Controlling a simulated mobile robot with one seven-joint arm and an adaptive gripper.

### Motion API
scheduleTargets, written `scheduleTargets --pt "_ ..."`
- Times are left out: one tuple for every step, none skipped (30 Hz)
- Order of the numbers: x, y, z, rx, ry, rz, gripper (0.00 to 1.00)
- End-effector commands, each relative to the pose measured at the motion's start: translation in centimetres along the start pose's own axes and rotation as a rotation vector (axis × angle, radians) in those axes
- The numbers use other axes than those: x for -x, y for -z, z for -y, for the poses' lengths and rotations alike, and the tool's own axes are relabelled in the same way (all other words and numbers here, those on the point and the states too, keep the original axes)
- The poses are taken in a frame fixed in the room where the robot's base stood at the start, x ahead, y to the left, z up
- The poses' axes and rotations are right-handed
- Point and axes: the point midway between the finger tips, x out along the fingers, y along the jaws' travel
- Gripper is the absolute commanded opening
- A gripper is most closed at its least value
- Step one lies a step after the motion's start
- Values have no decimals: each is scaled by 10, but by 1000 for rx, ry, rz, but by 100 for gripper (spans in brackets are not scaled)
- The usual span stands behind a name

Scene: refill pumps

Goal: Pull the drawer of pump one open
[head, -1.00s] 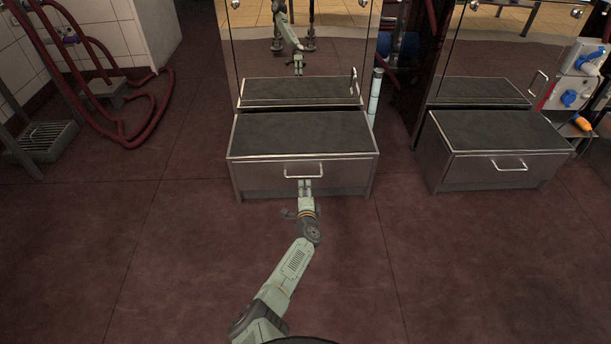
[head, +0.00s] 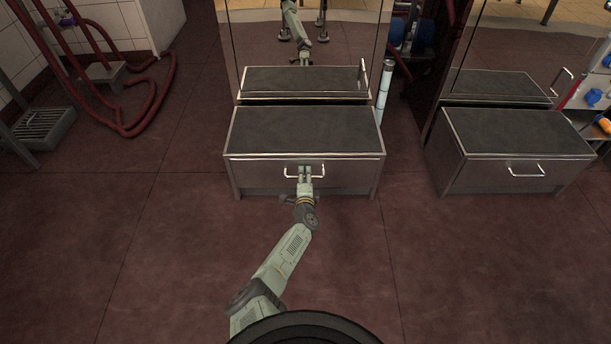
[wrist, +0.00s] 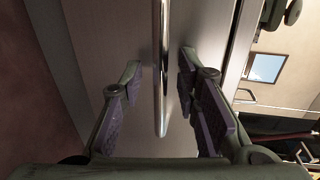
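A steel drawer (head: 250,172) with a dark top stands in the middle of the head view, its front facing me. It looks closed. Its bar handle (head: 318,164) is on the upper front; in the wrist view the handle (wrist: 160,70) runs as a bright bar between my two fingers. My gripper (head: 305,172) is at the handle in the head view. In the wrist view my gripper (wrist: 160,85) is open, with a finger on each side of the bar and a gap on both sides. Neither pad appears to touch it.
A similar drawer unit (head: 525,180) with its own handle stands to the right. Red hoses (head: 125,120) and a grated drain (head: 40,130) are at the left. The floor (head: 150,270) in front of the drawers is clear.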

Motion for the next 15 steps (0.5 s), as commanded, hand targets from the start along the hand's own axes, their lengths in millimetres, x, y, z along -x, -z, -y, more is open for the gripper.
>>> scheduleTargets --pt "0 0 0 0 0 0 29" --pt "0 0 0 0 0 0 29" --pt "0 0 0 0 0 0 27" --pt "0 0 0 0 0 0 25" --pt "0 0 0 0 0 0 23" --pt "0 0 0 0 0 0 20" --pt "0 0 0 0 0 0 18" --pt "0 0 0 0 0 0 16" --pt "0 0 0 0 0 0 13" --pt "0 0 0 0 0 0 11" --pt "0 0 0 0 0 0 9" --pt "0 0 0 0 0 0 7" --pt "0 0 0 0 0 0 5" --pt "0 0 0 0 0 0 3" --pt "0 0 0 0 0 0 0"
